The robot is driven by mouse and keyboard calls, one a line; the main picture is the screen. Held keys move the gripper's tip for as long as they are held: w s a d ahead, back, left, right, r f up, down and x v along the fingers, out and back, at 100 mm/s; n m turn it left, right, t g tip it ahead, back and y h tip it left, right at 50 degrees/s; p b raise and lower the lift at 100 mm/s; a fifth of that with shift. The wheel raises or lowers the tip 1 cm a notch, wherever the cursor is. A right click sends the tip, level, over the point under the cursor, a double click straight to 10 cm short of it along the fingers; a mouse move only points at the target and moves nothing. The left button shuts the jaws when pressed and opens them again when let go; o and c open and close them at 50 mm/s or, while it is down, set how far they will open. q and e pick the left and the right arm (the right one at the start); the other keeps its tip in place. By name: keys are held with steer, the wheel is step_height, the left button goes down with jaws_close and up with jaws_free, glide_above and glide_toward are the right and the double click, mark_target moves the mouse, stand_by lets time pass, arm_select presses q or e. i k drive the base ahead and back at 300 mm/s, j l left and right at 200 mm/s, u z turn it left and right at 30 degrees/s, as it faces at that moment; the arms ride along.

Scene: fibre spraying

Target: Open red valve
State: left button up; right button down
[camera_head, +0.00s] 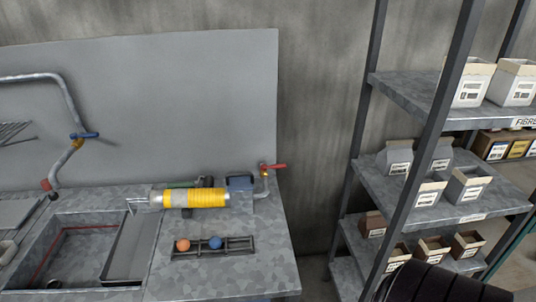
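The red valve handle (273,166) sits on a short grey pipe (262,187) at the right back of the metal workbench (220,285). The handle lies roughly sideways, with a small yellow part below it. Neither of my grippers shows in the head view.
A bent pipe with a blue valve handle (84,135) stands at the left, above a sink basin (75,260). A small rack (225,250) holds an orange ball (183,245) and a blue ball (215,242). Shelves (420,96) with boxes stand right.

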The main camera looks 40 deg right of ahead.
mark_target(273, 166)
steer(key=z, duration=1.45)
